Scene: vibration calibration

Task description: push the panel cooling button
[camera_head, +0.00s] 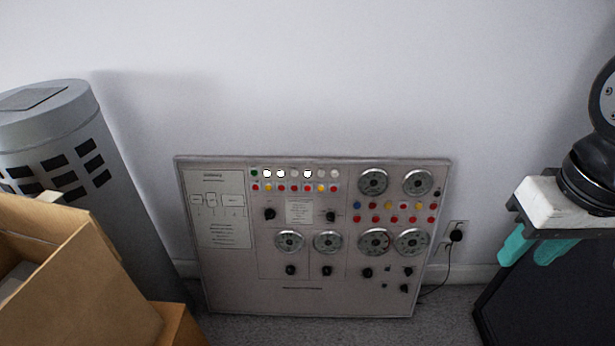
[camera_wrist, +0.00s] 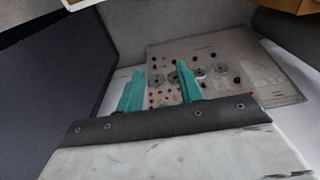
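The control panel (camera_head: 330,285) is a pale board leaning against the wall in the head view, with rows of small coloured buttons, white lamps, round dials and black knobs. Its labels are too small to read, so I cannot tell which button is panel cooling. The panel also shows in the wrist view (camera_wrist: 265,92), upside down and partly hidden behind my fingers. My gripper (camera_head: 528,250) is at the right of the head view, apart from the panel. Its two teal fingers also show in the wrist view (camera_wrist: 160,90), spread with a gap and nothing between them.
A grey cylinder (camera_head: 125,190) with dark slots stands left of the panel, with an open cardboard box (camera_head: 95,280) in front of it. A wall socket (camera_head: 455,236) with a black plug and cable is right of the panel. A dark block (camera_head: 530,300) stands below my gripper.

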